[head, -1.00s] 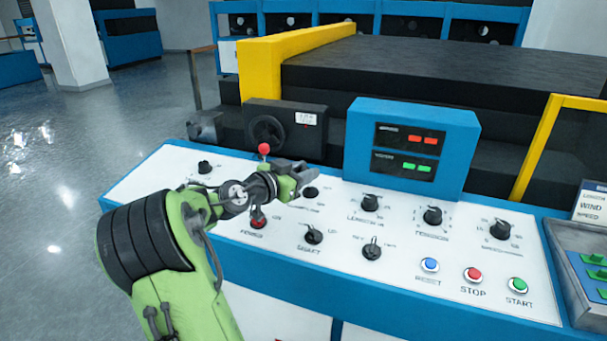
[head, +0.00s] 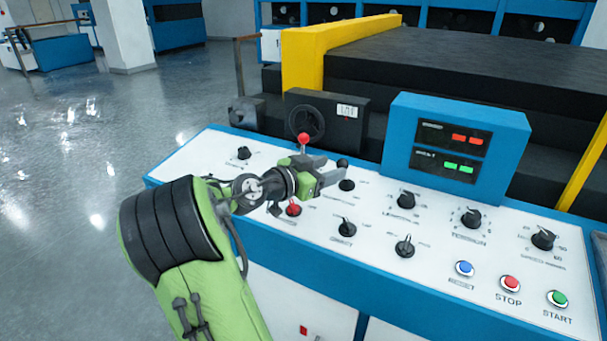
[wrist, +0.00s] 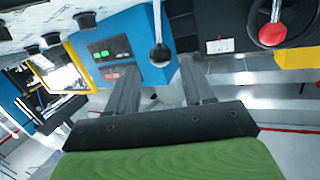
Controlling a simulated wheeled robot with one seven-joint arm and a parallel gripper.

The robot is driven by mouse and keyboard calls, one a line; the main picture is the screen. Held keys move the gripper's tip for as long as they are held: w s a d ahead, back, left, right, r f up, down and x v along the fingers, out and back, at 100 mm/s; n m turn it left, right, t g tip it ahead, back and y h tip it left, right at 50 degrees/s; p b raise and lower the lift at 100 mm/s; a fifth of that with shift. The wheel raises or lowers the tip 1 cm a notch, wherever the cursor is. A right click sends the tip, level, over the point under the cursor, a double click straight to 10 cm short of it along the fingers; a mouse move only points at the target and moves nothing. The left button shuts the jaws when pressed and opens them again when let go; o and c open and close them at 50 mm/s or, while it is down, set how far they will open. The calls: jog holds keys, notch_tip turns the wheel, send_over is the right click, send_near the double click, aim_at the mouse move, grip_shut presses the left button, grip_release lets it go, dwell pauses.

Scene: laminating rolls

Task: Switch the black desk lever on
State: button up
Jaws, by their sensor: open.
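The black desk lever shows as a black ball (head: 342,163) just past the tip of my gripper (head: 326,173) in the head view; its lower part is largely hidden. In the wrist view the lever's black ball (wrist: 160,54) on a pale metal stem lies between the two fingertips of my gripper (wrist: 157,66). The fingers stand apart on either side of it, with visible gaps. My gripper is open and holds nothing. I cannot tell how deep the ball is between the fingers.
A red-ball lever (head: 303,138) stands close behind my gripper. The white console (head: 375,270) carries several black knobs, a red knob (head: 293,209) and blue, red and green buttons. A blue display box (head: 456,140) rises to the right; a handwheel (head: 305,120) is behind.

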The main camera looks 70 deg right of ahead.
jog(key=p+v, duration=0.1)
jog(key=v, duration=0.9)
jog(key=shift+a, duration=0.35)
jog(key=shift+w, duration=0.15)
